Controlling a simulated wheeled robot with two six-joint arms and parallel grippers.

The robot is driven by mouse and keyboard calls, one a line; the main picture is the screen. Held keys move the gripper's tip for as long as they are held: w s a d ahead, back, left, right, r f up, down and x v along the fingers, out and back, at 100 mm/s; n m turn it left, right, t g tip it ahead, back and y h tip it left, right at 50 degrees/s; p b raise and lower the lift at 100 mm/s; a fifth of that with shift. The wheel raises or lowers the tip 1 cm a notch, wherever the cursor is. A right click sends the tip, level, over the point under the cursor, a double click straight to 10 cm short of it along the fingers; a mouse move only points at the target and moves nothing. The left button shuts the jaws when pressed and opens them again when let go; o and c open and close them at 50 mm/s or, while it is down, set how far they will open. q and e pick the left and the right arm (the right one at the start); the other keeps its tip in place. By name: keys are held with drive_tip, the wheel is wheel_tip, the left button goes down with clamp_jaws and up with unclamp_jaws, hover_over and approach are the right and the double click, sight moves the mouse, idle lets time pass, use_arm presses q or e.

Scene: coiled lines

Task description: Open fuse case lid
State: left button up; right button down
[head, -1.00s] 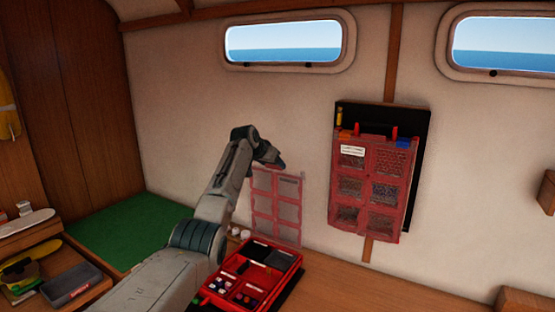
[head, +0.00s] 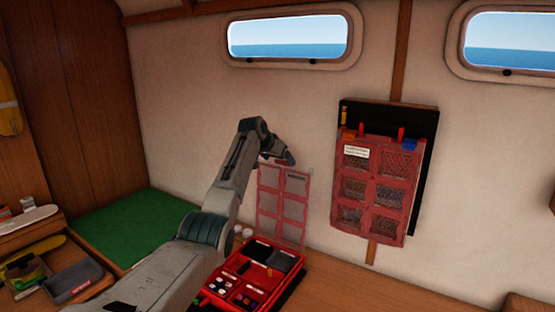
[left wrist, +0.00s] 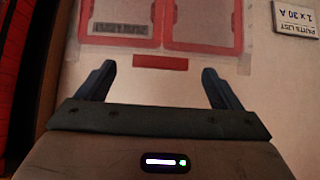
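The fuse case (head: 250,280) is a red box with compartments of small parts, standing on the wooden bench. Its clear, red-framed lid (head: 283,205) stands raised at the back of the box, near upright. My left gripper (head: 277,160) is at the lid's top edge. In the left wrist view, the left gripper's fingers (left wrist: 160,85) are spread apart with nothing between them. The lid's red frame (left wrist: 205,45) and a short red tab (left wrist: 160,62) show just beyond the fingertips. My right gripper is not in view.
A red case with several windows (head: 372,190) hangs on a black panel on the wall. A green mat (head: 135,228) lies left of my arm. A grey tray (head: 78,280) is at the lower left. A small label card (left wrist: 295,18) shows in the left wrist view.

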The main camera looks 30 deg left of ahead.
use_arm(q)
drive_tip(key=b+v, duration=0.5)
drive_tip(key=v, duration=0.6)
drive_tip(key=shift+b, duration=0.3)
